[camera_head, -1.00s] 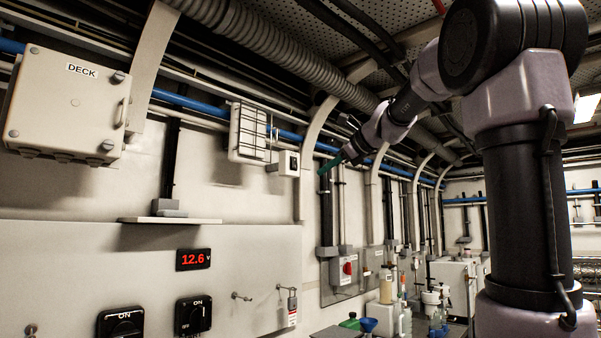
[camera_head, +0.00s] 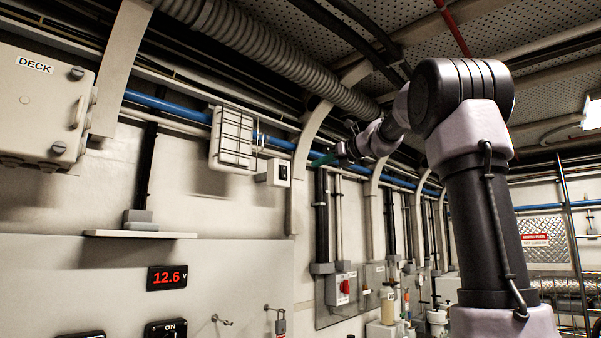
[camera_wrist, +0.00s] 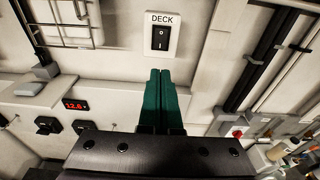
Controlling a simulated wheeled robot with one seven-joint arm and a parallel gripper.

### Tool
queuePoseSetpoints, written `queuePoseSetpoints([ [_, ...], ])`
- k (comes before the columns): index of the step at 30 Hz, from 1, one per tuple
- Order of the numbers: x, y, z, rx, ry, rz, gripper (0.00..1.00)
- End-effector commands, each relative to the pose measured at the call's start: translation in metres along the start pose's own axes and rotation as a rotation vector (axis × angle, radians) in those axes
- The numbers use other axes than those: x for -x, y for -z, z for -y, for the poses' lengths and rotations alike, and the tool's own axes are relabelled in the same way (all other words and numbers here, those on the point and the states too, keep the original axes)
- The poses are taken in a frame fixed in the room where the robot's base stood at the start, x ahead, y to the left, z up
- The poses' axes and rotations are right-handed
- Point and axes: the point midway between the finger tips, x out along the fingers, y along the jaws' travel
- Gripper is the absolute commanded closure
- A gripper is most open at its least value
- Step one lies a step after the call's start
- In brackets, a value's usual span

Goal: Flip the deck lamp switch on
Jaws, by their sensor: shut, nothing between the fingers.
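The deck lamp switch (camera_wrist: 160,38) is a black rocker in a white box labelled DECK, in the upper middle of the wrist view. It also shows in the head view as a small white box on the wall (camera_head: 277,173), below the caged lamp. My gripper (camera_wrist: 161,72) has green fingers, closed together with nothing between them. In the wrist view the fingertips are just below the switch box in the picture; a gap seems to remain, and contact does not show. In the head view the green fingertips (camera_head: 322,160) are right of the switch box, apart from it.
A caged wall lamp (camera_head: 232,138) is left of the switch. A grey box labelled DECK (camera_head: 40,105) hangs at far left. A shelf (camera_head: 140,235) and a red 12.6 display (camera_head: 167,278) are below. Blue pipe (camera_head: 185,108) and wall ribs flank the switch.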

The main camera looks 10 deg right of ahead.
Motion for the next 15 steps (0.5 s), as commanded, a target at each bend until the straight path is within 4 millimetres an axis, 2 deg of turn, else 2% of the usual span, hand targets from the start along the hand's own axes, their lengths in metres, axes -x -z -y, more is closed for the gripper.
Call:
queuePoseSetpoints([
  [5,-0.026,0.001,-0.001,-0.001,-0.004,-0.001,1.00],
  [15,-0.099,0.001,-0.001,0.000,-0.004,0.000,1.00],
])
